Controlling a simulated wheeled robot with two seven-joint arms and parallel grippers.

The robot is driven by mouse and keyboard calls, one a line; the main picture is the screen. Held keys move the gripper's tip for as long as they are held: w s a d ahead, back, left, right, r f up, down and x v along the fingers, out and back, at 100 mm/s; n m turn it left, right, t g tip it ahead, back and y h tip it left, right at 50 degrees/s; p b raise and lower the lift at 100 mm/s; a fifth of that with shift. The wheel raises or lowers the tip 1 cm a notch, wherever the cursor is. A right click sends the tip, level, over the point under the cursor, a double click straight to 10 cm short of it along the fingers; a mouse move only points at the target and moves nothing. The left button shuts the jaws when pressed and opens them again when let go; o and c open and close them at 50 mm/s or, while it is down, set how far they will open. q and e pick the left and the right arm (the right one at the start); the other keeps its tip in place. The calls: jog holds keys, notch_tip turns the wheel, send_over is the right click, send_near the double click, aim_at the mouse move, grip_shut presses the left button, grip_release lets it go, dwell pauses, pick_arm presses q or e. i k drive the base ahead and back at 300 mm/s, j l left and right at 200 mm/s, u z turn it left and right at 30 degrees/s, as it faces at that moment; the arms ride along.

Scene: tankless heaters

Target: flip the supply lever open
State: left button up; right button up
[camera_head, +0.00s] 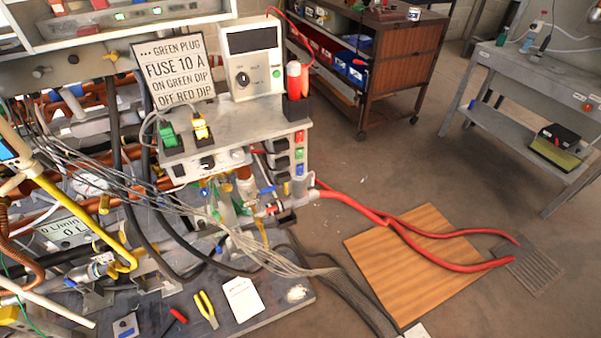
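Neither of my grippers can be made out in the head view. No lever carries a label that I can read as supply. A small blue handle (266,190) and a small red handle (271,209) sit on the pipe fittings below the right end of the grey control box (235,135). Another small blue part (221,243) lies lower, among the pipes and loose grey cables. I cannot tell which of these is the supply lever, or whether it is open or shut. Cables and hoses hide part of the pipework.
A sign (175,75) and a meter box (252,60) stand on the control box. Red hoses (350,205) run over a wooden board (415,262) to a floor drain (535,267). Yellow pliers (206,309) and a white card (242,299) lie in front.

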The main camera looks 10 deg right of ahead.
aim_at(270, 189)
jog(key=i+j+u, duration=0.15)
jog(key=i+u, duration=0.15)
jog(key=i, duration=0.15)
jog(key=i+u, duration=0.3)
jog(key=i, duration=0.1)
